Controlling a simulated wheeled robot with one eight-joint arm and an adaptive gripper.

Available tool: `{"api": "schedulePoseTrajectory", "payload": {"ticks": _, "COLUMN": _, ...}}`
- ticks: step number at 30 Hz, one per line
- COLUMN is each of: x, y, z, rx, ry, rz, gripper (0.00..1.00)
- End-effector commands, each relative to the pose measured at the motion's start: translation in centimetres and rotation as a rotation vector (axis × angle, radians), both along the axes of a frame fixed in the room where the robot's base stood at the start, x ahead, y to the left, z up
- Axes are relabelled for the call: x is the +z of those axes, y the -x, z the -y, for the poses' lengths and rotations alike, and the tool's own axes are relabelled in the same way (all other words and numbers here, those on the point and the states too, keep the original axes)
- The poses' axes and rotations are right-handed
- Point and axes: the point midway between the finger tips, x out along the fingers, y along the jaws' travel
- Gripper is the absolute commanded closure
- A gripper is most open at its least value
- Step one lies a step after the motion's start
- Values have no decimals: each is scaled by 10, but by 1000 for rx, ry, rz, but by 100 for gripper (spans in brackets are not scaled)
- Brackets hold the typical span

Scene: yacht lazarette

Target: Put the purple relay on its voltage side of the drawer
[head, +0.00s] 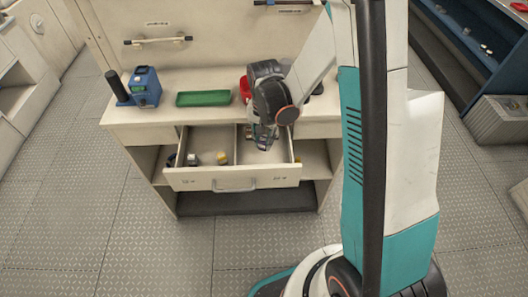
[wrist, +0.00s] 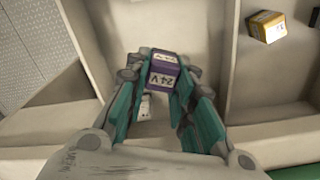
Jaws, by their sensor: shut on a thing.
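The purple relay (wrist: 163,75) is marked 24 V and sits between the fingers of my gripper (wrist: 160,88) in the wrist view. My gripper (head: 264,138) is shut on it. In the head view the gripper is over the right compartment of the open drawer (head: 232,180), and the relay is hard to make out. A divider (head: 236,146) splits the drawer into left and right. The drawer front carries a small label (head: 187,181) at left and another (head: 280,178) at right, too small to read surely. I cannot tell whether the relay touches the drawer floor.
A yellow relay (wrist: 267,26) lies in the other compartment; it also shows in the head view (head: 222,158), with a pale one (head: 192,159) beside it. A small white item (wrist: 145,106) shows near my fingers. A green tray (head: 203,98) and blue device (head: 145,87) stand on the counter.

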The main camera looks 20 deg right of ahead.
Motion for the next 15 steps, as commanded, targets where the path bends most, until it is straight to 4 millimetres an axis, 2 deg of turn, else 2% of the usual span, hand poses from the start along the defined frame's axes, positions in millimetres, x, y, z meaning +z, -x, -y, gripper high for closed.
{"api": "schedulePoseTrajectory", "payload": {"ticks": 1, "x": -7, "y": 0, "z": 0, "rx": 0, "ry": 0, "rz": 0, "gripper": 99}}
{"api": "schedulePoseTrajectory", "payload": {"ticks": 8, "x": -20, "y": 0, "z": 0, "rx": 0, "ry": 0, "rz": 0, "gripper": 99}}
{"api": "schedulePoseTrajectory", "payload": {"ticks": 15, "x": -54, "y": 0, "z": 0, "rx": 0, "ry": 0, "rz": 0, "gripper": 99}}
